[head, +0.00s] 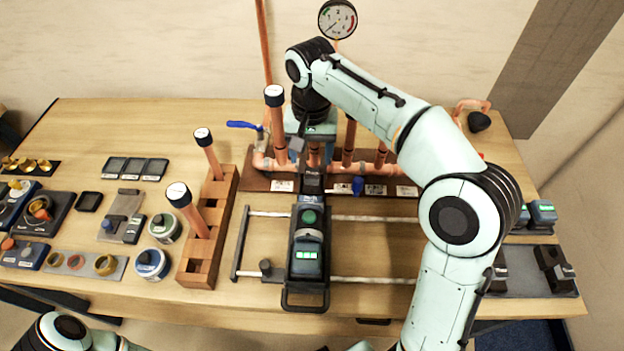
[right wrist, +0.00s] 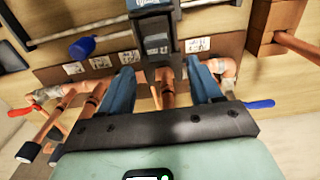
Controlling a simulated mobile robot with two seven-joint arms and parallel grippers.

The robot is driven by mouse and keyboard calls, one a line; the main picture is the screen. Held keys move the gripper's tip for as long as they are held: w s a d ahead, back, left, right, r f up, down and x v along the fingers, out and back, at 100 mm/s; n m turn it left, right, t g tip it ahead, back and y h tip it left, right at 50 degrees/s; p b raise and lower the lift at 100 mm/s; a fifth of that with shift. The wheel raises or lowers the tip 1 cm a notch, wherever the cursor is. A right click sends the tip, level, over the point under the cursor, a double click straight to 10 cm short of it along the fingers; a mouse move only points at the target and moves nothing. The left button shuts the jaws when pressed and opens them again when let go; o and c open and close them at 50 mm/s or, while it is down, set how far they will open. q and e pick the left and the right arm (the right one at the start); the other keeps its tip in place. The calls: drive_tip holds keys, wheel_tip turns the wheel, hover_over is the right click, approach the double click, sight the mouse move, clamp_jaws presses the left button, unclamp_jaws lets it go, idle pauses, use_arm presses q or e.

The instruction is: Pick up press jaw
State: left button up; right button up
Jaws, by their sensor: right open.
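The press tool (head: 308,245) is dark, with a green button and a lit display, and lies on the rails. A dark jaw-like head (head: 312,181) is at its far end, near the copper manifold; it also shows in the right wrist view (right wrist: 152,28). Dark blocks (head: 554,266) on the right tray might be jaws too; I cannot tell. My right gripper (head: 311,158) is above the manifold, just beyond the tool head. In the right wrist view its blue fingers (right wrist: 160,68) are apart, with the head and a copper pipe between their lines. My left gripper is out of view.
Upright copper pipes (head: 277,125) and a blue-handled valve (head: 244,125) stand close to the right gripper. A wooden rack (head: 197,268) with capped pipes is left of the tool. Small trays and tins fill the table's left side. A gauge (head: 337,19) rises behind.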

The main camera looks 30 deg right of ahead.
sight(313, 169)
wheel_tip(313, 169, down, 5)
drive_tip(key=shift+d+f+b, duration=0.1)
drive_tip(key=shift+d+b, duration=0.05)
drive_tip(key=shift+b, duration=0.3)
drive_tip(key=shift+w, duration=0.1)
drive_tip(key=c, duration=1.1)
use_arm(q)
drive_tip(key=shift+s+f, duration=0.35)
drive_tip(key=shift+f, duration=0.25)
use_arm(e)
drive_tip(key=shift+c, duration=0.2)
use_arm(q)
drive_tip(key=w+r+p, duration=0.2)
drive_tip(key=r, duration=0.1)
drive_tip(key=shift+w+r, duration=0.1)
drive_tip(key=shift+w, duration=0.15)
use_arm(e)
wheel_tip(313, 169, up, 10)
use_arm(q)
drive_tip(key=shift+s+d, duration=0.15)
use_arm(e)
drive_tip(key=shift+d, duration=0.1)
